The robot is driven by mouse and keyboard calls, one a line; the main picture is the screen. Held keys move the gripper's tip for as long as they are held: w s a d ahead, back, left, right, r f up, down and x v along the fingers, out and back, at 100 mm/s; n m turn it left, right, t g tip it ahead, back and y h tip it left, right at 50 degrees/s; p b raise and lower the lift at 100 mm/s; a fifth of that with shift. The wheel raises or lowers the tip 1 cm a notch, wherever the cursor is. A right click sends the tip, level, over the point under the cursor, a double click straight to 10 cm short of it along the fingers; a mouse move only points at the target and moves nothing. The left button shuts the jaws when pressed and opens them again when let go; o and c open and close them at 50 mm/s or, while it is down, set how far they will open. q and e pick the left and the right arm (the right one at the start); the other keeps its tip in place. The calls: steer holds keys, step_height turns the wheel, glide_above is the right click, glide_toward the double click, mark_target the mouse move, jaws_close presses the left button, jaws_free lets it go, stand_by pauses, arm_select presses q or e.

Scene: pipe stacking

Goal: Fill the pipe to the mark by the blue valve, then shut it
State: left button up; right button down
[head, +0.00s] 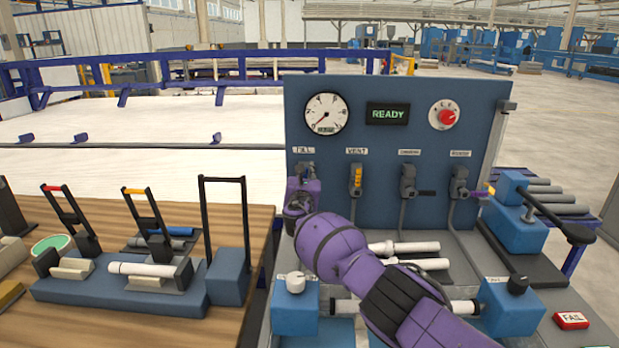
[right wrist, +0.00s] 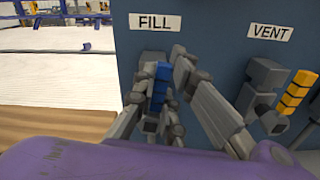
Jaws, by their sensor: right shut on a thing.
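The blue valve handle (right wrist: 159,88) is under the FILL label on the blue panel, in the right wrist view. My right gripper (right wrist: 157,72) is shut on this handle, with a grey finger on each side. In the head view my purple right arm reaches up to the FILL valve, and the gripper (head: 306,184) largely hides it. A white pipe (head: 345,307) lies level between two blue clamp blocks, its middle hidden by my arm. The round gauge (head: 326,113) has a red needle pointing lower left; its mark is too small to read. My left gripper is not in view.
The display (head: 388,114) reads READY, beside a red-knobbed dial (head: 446,115). A yellow-handled VENT valve (head: 356,180) is right of FILL, with two more valves beyond. Loose white pipes (head: 405,248) lie behind my arm. A wooden bench (head: 80,325) with clamps is at left.

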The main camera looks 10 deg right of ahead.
steer(key=shift+w+a+n, duration=0.15)
steer(key=shift+a+n, duration=0.25)
steer(key=shift+n, duration=0.6)
steer(key=shift+f, duration=0.1)
steer(key=c, duration=1.8)
jaws_free()
steer(key=shift+a, duration=0.1)
steer(key=v, duration=1.2)
